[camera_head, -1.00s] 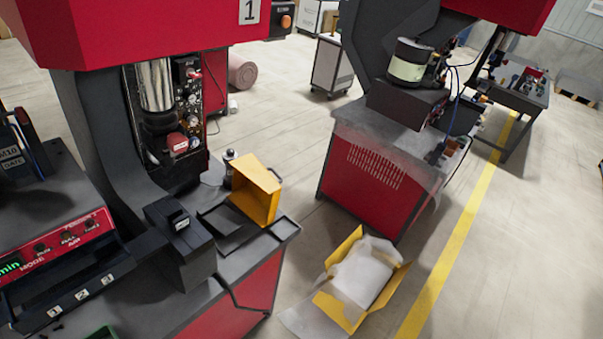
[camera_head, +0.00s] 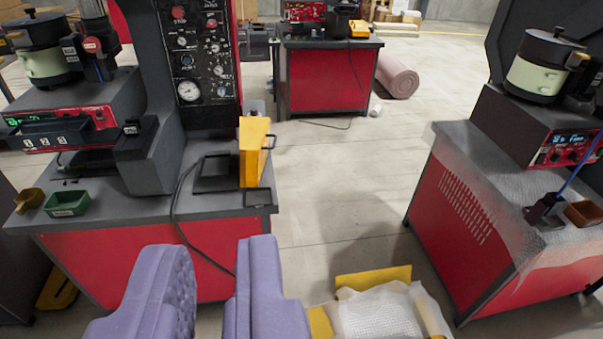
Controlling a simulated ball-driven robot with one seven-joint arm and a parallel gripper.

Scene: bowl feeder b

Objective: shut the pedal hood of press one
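A yellow hood (camera_head: 254,152) stands upright on the right part of the bench (camera_head: 110,215) of the left press, with a dark handle on its right side. A flat dark base (camera_head: 216,172) lies beside it on the left, uncovered. I take this as the raised pedal hood. A black cable runs from near the base over the bench's front edge. The press's number plate is out of this view. My gripper (camera_head: 212,247) shows two purple fingers at the bottom, apart, with nothing between them. It is in front of the bench and does not touch the hood.
A yellow box with white wrapping (camera_head: 385,312) lies on the floor right of my gripper. A second red bench (camera_head: 455,205) stands at right, partly wrapped. Green (camera_head: 67,204) and yellow (camera_head: 29,200) bins sit at the left bench's left end.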

